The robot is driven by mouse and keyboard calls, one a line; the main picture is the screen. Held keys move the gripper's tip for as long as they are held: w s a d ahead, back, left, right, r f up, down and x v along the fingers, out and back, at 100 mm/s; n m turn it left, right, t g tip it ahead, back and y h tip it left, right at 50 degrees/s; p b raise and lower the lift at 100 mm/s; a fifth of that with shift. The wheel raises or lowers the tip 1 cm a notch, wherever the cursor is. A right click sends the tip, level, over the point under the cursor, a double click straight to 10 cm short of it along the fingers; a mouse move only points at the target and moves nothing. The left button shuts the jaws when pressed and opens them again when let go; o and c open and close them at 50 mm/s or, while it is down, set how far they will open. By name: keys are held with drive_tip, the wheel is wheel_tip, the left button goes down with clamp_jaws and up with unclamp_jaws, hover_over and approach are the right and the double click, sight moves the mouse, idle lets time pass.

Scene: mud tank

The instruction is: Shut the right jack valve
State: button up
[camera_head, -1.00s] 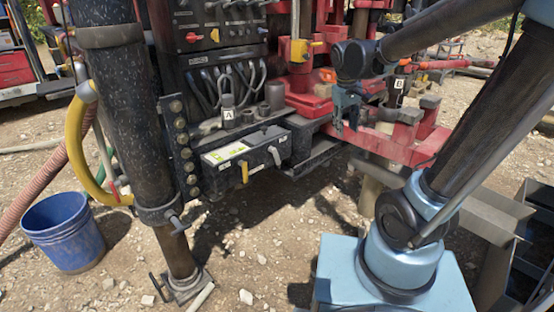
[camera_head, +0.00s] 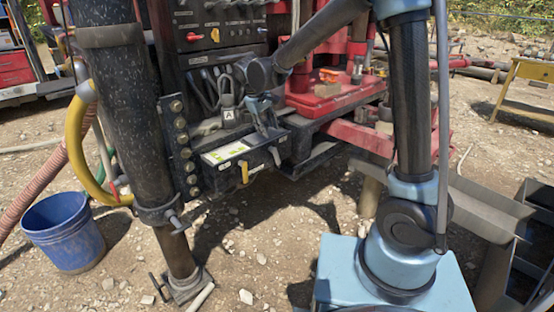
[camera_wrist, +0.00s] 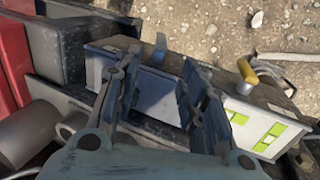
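The valve box (camera_head: 228,152) is a dark box with a white and yellow-green label on top. A yellow lever (camera_head: 243,171) hangs at its front left, and a blue-grey lever (camera_head: 275,156) is at its front right. The wrist view looks from the other side, so the yellow lever (camera_wrist: 247,71) is at right and the blue-grey lever (camera_wrist: 160,45) at left. My gripper (camera_head: 266,122) is over the right part of the box. In the wrist view my gripper (camera_wrist: 162,64) is open and empty, with the blue-grey lever beyond the gap between its fingers.
A control panel (camera_head: 222,38) with hoses stands behind the box. A thick black jack leg (camera_head: 124,110) is at left, with a blue bucket (camera_head: 63,232) beside it. Red machine frame (camera_head: 345,135) lies to the right. Gravel in front of the box is clear.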

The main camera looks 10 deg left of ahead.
sight(279, 164)
drive_tip(key=x, duration=1.7)
drive_tip(key=shift+a+f, duration=0.15)
drive_tip(key=shift+f, duration=0.1)
clamp_jaws()
